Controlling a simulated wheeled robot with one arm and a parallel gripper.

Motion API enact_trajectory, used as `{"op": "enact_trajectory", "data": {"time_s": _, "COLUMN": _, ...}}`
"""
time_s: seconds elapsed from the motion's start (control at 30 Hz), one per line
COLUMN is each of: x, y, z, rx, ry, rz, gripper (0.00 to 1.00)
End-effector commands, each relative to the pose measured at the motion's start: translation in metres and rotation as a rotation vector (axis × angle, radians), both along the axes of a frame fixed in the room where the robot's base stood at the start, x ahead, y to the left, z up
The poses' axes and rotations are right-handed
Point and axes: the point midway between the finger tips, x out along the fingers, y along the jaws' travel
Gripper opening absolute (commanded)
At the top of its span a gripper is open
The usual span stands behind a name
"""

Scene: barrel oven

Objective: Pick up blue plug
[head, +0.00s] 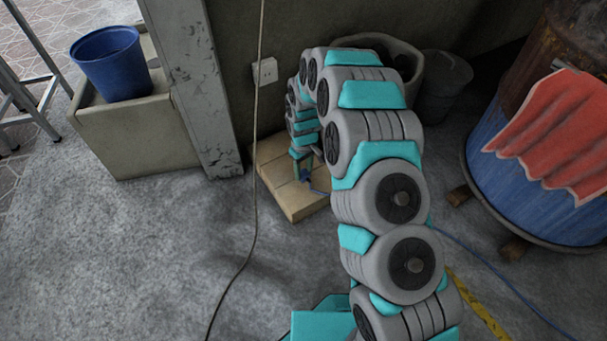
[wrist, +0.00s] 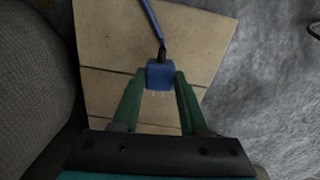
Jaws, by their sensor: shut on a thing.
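The blue plug (wrist: 160,76) sits between the two green fingers of my gripper (wrist: 160,82) in the wrist view. The fingers are shut on its sides. Its pins point toward the gripper's palm, and a blue cable runs from its far end. Below it is a pale wooden platform (wrist: 112,54) of several boards. I cannot tell whether the plug touches the boards. In the head view, my gripper (head: 304,179) is low over the same platform (head: 300,206), with a small bit of blue at its tip. My arm hides part of the platform there.
A wall socket (head: 265,71) is on the wall behind the platform. A concrete pillar (head: 203,90) and a blue bucket (head: 112,68) on a block stand left. A round bin (head: 438,88) and a blue barrel (head: 520,165) with red cloth stand right. A dark cable hangs in front.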

Motion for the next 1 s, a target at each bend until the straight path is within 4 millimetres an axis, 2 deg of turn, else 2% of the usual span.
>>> {"op": "enact_trajectory", "data": {"time_s": 0.03, "x": 0.001, "y": 0.000, "z": 0.011, "rx": 0.001, "ry": -0.003, "rz": 0.000, "gripper": 0.00}}
{"op": "enact_trajectory", "data": {"time_s": 0.33, "x": -0.040, "y": -0.024, "z": 0.011, "rx": 0.001, "ry": -0.001, "rz": -0.001, "gripper": 0.00}}
{"op": "enact_trajectory", "data": {"time_s": 0.6, "x": -0.092, "y": -0.053, "z": 0.016, "rx": -0.001, "ry": 0.003, "rz": -0.001, "gripper": 0.00}}
{"op": "enact_trajectory", "data": {"time_s": 0.8, "x": -0.121, "y": -0.070, "z": 0.018, "rx": -0.002, "ry": 0.004, "rz": 0.000, "gripper": 0.00}}
{"op": "enact_trajectory", "data": {"time_s": 1.0, "x": -0.134, "y": -0.078, "z": 0.020, "rx": -0.001, "ry": -0.001, "rz": 0.000, "gripper": 0.00}}
